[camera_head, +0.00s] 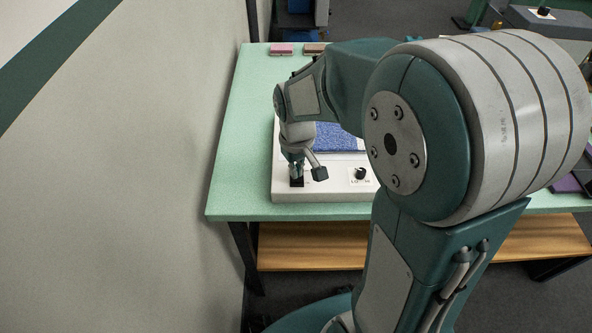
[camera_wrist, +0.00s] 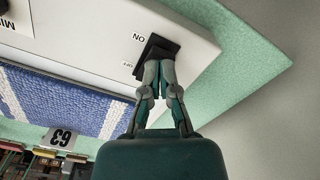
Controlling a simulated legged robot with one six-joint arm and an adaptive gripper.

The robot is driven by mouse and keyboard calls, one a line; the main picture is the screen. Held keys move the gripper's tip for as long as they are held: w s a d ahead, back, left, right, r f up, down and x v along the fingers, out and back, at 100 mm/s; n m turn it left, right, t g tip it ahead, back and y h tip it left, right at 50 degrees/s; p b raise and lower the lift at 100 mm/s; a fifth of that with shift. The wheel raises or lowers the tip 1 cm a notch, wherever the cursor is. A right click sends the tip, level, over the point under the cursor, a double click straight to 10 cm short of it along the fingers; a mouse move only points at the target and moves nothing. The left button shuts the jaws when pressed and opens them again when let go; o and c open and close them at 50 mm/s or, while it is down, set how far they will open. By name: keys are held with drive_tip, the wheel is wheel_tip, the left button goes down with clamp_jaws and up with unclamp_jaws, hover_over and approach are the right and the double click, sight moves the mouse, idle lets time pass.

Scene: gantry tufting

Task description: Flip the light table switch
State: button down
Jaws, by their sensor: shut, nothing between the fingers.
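The light table (camera_head: 335,190) is a white box on a green-topped table, with a blue textile piece (camera_head: 338,137) on its top. Its black rocker switch (camera_wrist: 155,49) is at one end of the front panel, beside ON and OFF labels in the wrist view. In the head view the switch (camera_head: 297,182) is at the panel's left end. My gripper (camera_wrist: 160,62) is shut and empty. Its fingertips are at the switch and appear to touch it, covering part of it. In the head view my gripper (camera_head: 298,175) points down there. I cannot tell which side of the rocker is pressed.
A black knob (camera_head: 360,173) sits on the panel right of the switch. Two small blocks, one pink (camera_head: 281,49), lie at the table's back edge. A grey wall stands close on the left. The green tabletop (camera_head: 240,160) left of the box is clear.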

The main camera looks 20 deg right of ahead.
drive_tip(key=shift+f, duration=0.3)
drive_tip(key=shift+r, duration=3.5)
